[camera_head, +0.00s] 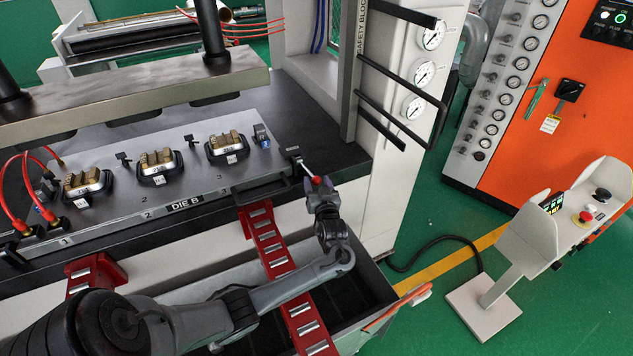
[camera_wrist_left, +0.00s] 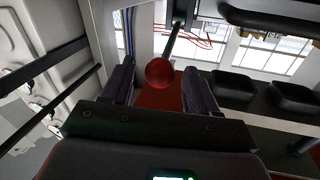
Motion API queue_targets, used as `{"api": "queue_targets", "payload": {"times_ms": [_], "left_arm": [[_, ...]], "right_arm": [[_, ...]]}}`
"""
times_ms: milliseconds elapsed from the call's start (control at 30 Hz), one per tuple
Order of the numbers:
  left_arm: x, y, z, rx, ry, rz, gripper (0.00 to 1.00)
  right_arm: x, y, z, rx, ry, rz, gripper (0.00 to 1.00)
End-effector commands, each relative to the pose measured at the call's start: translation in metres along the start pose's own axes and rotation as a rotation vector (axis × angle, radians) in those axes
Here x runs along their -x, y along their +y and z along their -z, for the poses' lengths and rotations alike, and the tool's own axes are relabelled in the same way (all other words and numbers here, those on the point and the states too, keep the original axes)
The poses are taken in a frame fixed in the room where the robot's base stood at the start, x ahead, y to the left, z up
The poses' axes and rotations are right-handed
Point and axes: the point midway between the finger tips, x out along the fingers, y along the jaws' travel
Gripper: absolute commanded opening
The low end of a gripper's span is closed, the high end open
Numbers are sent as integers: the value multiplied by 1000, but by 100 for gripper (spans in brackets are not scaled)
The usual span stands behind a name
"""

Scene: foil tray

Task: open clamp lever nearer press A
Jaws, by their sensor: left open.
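The clamp lever (camera_head: 306,168) is a thin light rod with a red ball knob (camera_head: 318,180). It sticks out toward the front from a dark clamp block (camera_head: 293,152) at the right end of the DIE B plate (camera_head: 215,182). My left gripper (camera_head: 320,187) is at the knob. In the left wrist view the red knob (camera_wrist_left: 159,72) lies between my two spread fingers, with gaps on both sides, and the dark rod (camera_wrist_left: 175,38) runs away behind it. The gripper is open. No press A label is readable. My right gripper is not in view.
Black bars (camera_head: 403,83) and a safety block post (camera_head: 352,75) stand right of the die. Red roller rails (camera_head: 270,240) slope down in front. The upper press beam (camera_head: 130,95) hangs over the die. An open dark bin (camera_head: 360,290) lies below my arm.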

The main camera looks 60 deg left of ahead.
Motion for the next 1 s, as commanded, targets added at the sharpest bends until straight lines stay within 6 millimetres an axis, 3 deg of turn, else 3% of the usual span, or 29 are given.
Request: {"api": "queue_targets", "payload": {"times_ms": [200, 533, 900, 1000], "left_arm": [[-15, 0, 0, 0, -1, 0, 59], [-17, 0, 0, 0, -1, -1, 59], [-17, 0, 0, 0, -1, -1, 3], [-17, 0, 0, 0, -1, -1, 0]], "right_arm": [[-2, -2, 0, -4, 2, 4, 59], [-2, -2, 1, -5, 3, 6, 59], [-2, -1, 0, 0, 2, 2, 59], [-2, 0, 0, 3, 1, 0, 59]]}}
